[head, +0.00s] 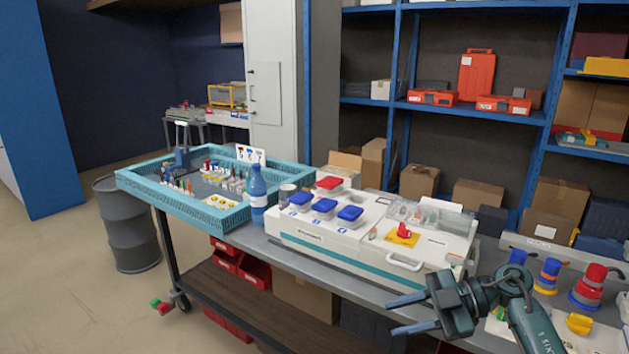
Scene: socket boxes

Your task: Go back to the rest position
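My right gripper (408,314) comes in from the lower right. Its two fingers point left and stand wide apart with nothing between them. It is in front of the workbench, near the right end of the white case (340,255). My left gripper is outside the view. On the white case sit several blue-lidded boxes (324,206), a red-lidded box (329,184) behind them, and a red piece on a yellow pad (402,237).
A blue tray (190,208) with small tools and a water bottle (258,195) stand on the bench left of the case. Stacked red and blue parts (588,284) are at the right. A grey barrel (128,225) stands on the floor.

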